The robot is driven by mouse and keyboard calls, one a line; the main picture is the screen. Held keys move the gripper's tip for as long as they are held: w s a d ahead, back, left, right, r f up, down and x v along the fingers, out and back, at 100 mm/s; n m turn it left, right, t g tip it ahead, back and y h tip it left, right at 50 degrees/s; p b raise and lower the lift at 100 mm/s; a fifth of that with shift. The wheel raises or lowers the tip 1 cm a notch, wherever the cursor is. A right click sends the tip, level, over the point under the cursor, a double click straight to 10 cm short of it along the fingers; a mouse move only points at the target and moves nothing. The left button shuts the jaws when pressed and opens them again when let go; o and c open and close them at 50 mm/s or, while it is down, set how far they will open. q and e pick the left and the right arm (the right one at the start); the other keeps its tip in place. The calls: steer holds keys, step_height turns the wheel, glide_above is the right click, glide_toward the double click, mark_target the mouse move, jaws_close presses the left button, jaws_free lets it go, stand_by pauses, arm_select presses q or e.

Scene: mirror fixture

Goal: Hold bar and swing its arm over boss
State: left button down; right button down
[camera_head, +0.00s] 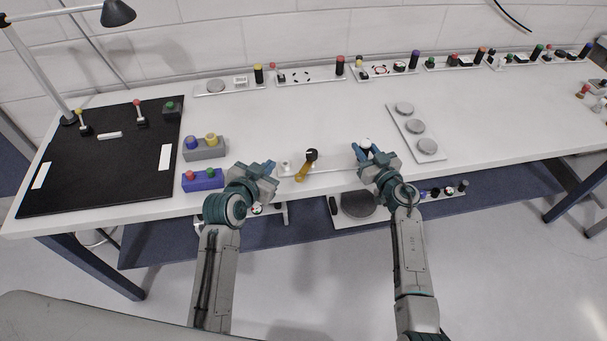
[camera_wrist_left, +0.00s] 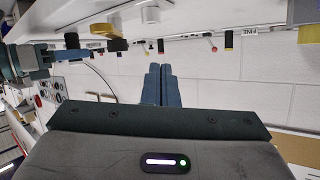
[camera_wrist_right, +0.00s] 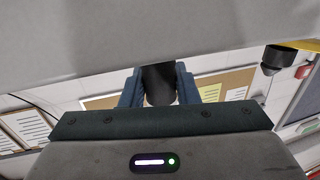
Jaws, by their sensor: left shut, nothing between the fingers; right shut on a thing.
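A pale fixture plate (camera_head: 335,165) lies at the table's front edge between my grippers. It carries a small white boss (camera_head: 285,165) at its left end, also in the left wrist view (camera_wrist_left: 150,14). To the boss's right stands a brass-coloured arm (camera_head: 302,172) with a black knob (camera_head: 311,155), apart from the boss. My left gripper (camera_head: 272,165) is shut and empty, left of the boss; its fingertips touch in the left wrist view (camera_wrist_left: 166,68). My right gripper (camera_head: 365,147) is shut on a dark cylindrical part (camera_wrist_right: 158,84). Whether this is the bar's end I cannot tell.
Left of my left gripper stand a blue block (camera_head: 203,180) and a grey block (camera_head: 204,149) with knobs. A black mat (camera_head: 100,180) lies further left. A white plate with round discs (camera_head: 416,132) is right of my right gripper.

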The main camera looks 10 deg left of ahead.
arm_select(q)
steer(key=a+y, duration=0.1)
steer(key=a, duration=0.1)
steer(key=a+t+y, duration=0.1)
steer(key=a+y, duration=0.1)
steer(key=shift+w+a+f+t, duration=0.15)
steer(key=shift+w+a+t, duration=0.05)
steer(key=shift+t, duration=0.1)
steer(key=s+d+f+m+h, duration=0.3)
steer(key=s+d+m+h, duration=0.2)
steer(key=m, duration=0.5)
steer(key=s+d+f+m+g+h, duration=0.1)
steer(key=s+d+f+m+h, duration=0.2)
steer(key=m, duration=0.8)
steer(key=s+d+h, duration=0.1)
steer(key=d+h, duration=0.1)
steer(key=h, duration=0.1)
steer(key=shift+s+d, duration=0.35)
steer(key=shift+s, duration=0.05)
